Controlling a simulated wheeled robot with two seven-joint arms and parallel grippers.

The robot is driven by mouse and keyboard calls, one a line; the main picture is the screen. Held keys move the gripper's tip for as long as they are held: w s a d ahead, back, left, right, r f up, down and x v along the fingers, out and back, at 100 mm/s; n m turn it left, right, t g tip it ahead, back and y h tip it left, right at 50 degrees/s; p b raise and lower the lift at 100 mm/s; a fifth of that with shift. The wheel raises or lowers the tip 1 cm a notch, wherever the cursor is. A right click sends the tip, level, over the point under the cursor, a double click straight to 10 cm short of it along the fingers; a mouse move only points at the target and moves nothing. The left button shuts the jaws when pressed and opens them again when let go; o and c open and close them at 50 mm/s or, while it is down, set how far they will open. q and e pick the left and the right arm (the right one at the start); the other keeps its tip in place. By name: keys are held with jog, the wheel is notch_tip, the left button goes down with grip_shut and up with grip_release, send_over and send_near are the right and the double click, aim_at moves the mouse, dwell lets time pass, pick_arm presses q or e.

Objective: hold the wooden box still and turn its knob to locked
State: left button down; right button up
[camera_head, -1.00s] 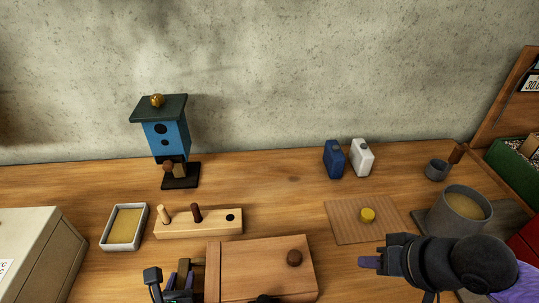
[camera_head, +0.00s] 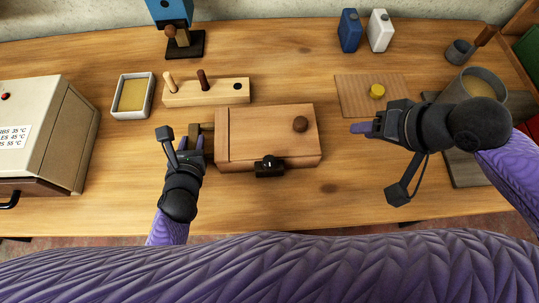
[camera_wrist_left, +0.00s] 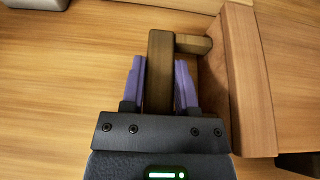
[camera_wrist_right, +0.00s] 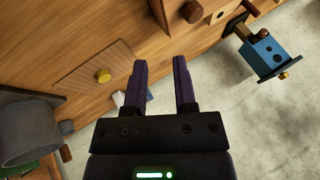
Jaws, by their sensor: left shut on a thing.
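The wooden box (camera_head: 262,137) lies flat on the bench, with a round brown knob (camera_head: 300,124) on its top and a black knob (camera_head: 269,166) on its front side. The black knob's setting is too small to read. A wooden handle (camera_wrist_left: 160,62) sticks out from the box's left side. My left gripper (camera_head: 196,143) is shut on this handle; in the left wrist view its two purple fingers flank the handle. My right gripper (camera_head: 358,128) is open and empty, above the bench to the right of the box. In the right wrist view its fingers are apart.
A peg block (camera_head: 215,93) and a shallow tray (camera_head: 149,96) lie behind the box. A beige appliance (camera_head: 45,130) stands left. A board (camera_head: 352,94) with a yellow knob (camera_head: 377,91) and a grey pot (camera_head: 464,82) are right. Bench in front of the box is clear.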

jog(key=o, duration=0.5)
jog(key=a+g, duration=0.1)
jog(key=a, duration=0.3)
jog(key=a+g+y, duration=0.1)
jog(key=a, duration=0.2)
jog(key=shift+w+f+g, duration=0.25)
jog(key=shift+g, duration=0.05)
jog(key=shift+c, duration=0.2)
jog(key=shift+o, duration=0.3)
jog(key=shift+n+g, duration=0.6)
jog(key=shift+g, duration=0.3)
jog(key=a, duration=0.2)
jog(key=a+r, duration=0.1)
jog(key=a, duration=0.1)
jog(key=shift+s+a, duration=0.1)
jog(key=shift+a, duration=0.1)
notch_tip(320, 180, up, 3)
jog(key=n+g+h, duration=0.1)
jog(key=n+h, duration=0.2)
jog(key=h, duration=0.1)
send_over(269, 160)
jog(key=n+h, duration=0.1)
jog(key=h, duration=0.1)
notch_tip(269, 160, down, 11)
grip_shut()
